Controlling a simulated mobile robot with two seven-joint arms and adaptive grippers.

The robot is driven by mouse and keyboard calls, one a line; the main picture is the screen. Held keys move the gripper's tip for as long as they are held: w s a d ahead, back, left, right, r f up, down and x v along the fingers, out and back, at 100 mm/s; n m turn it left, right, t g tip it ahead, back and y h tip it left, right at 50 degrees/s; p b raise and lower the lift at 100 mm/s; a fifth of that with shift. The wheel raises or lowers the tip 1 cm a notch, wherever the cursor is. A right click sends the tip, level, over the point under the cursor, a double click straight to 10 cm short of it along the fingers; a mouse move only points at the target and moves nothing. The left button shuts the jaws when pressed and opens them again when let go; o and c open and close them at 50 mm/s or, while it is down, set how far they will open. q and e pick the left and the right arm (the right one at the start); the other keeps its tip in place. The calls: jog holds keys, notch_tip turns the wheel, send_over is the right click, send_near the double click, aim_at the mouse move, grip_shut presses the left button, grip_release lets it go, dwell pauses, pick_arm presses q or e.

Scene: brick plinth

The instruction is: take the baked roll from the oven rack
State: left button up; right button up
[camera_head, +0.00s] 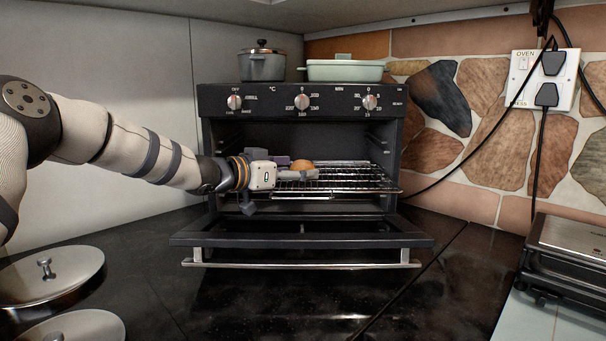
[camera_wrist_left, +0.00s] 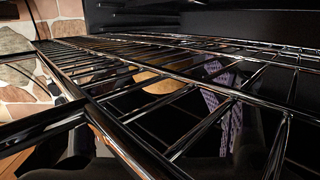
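The baked roll (camera_head: 302,164) is a small golden-brown round on the wire oven rack (camera_head: 358,180), left of its middle. Its lower part is hidden by my gripper. My left gripper (camera_head: 299,171) reaches in from the left at rack height, its fingers apart, one on the near side of the roll and one behind it on the left. I cannot tell if they touch it. In the left wrist view the roll (camera_wrist_left: 152,84) and a purple finger pad (camera_wrist_left: 222,115) show behind the rack's dark bars (camera_wrist_left: 115,92), with a gap between them. My right gripper is out of view.
The black oven (camera_head: 300,103) has its door (camera_head: 300,233) folded down in front, with a steel bar handle (camera_head: 300,264). A grey pot (camera_head: 262,67) and a pale green dish (camera_head: 345,71) stand on top. A dark appliance (camera_head: 570,250) is at right; round metal lids (camera_head: 50,275) are at left.

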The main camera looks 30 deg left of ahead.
pick_arm(q)
jog(key=shift+r, duration=0.1)
jog(key=c, duration=0.8)
